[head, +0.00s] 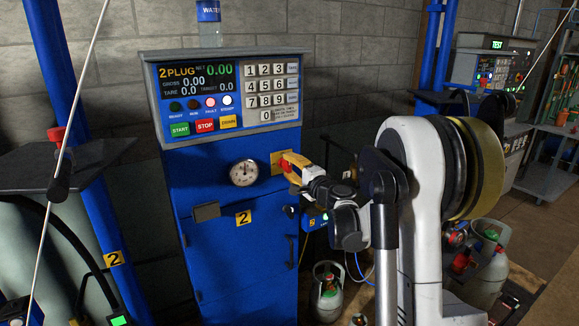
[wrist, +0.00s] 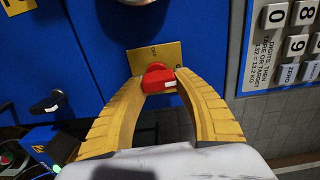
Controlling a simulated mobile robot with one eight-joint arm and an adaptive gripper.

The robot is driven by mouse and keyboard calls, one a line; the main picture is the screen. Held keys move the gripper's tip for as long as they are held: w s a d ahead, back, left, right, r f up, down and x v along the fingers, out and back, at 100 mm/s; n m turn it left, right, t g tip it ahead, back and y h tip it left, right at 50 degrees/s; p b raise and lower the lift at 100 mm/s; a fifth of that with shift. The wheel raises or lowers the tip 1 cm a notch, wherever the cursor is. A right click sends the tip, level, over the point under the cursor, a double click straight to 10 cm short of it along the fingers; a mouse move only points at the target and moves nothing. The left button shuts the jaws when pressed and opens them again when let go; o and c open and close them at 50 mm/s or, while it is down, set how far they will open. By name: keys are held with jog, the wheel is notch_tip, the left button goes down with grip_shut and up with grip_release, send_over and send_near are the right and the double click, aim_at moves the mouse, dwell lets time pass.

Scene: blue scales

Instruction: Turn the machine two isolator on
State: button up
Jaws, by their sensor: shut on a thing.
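The machine two cabinet (head: 215,275) is blue, with a yellow "2" label on its door. Its isolator is a red knob on a yellow plate, to the right of the round gauge. In the wrist view the red isolator knob (wrist: 158,78) sits between my two yellow fingers, in front of the yellow plate (wrist: 150,55) with "OFF" lettering at its top. My gripper (head: 290,168) is shut on the knob; in the wrist view the fingertips (wrist: 159,84) touch its sides. In the head view my gripper mostly hides the knob.
The control panel (head: 230,98) with display, keypad and coloured buttons is above. A round gauge (head: 244,173) is left of the isolator. A gas cylinder (head: 328,290) stands at the lower right. A blue post (head: 75,150) stands left of the cabinet.

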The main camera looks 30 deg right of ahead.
jog(key=shift+m, duration=0.3)
jog(key=o, duration=1.2)
jog(key=shift+c, duration=0.2)
jog(key=s, duration=1.2)
jog(key=shift+d, duration=0.2)
jog(key=shift+a, duration=0.1)
